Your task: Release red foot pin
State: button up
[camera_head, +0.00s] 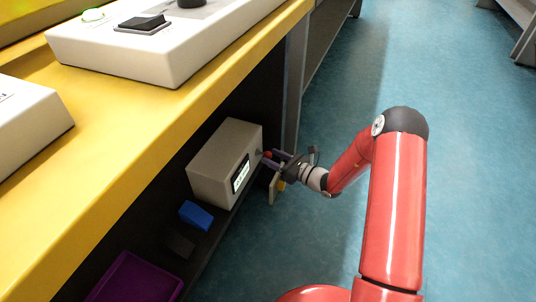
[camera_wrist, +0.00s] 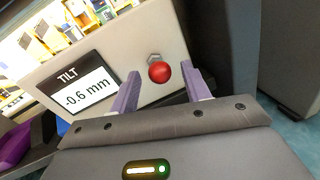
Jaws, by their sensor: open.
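The red foot pin (camera_wrist: 160,72) has a round red knob on a metal hex collar, on the side face of a beige box. In the head view the red pin (camera_head: 267,154) is a small spot at the box's right end. My gripper (camera_wrist: 163,85) is open, with one purple finger on each side of the knob and a visible space at both sides. My gripper also shows in the head view (camera_head: 272,157), reaching in from the right. The beige box (camera_head: 222,165) carries a display (camera_wrist: 75,92) reading "TILT -0.6 mm".
The box stands on a dark low shelf under a yellow bench (camera_head: 150,130). A blue block (camera_head: 196,215) and a purple tray (camera_head: 135,280) lie nearer on that shelf. A grey bench post (camera_head: 296,75) stands behind.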

jog(key=shift+x, duration=1.4)
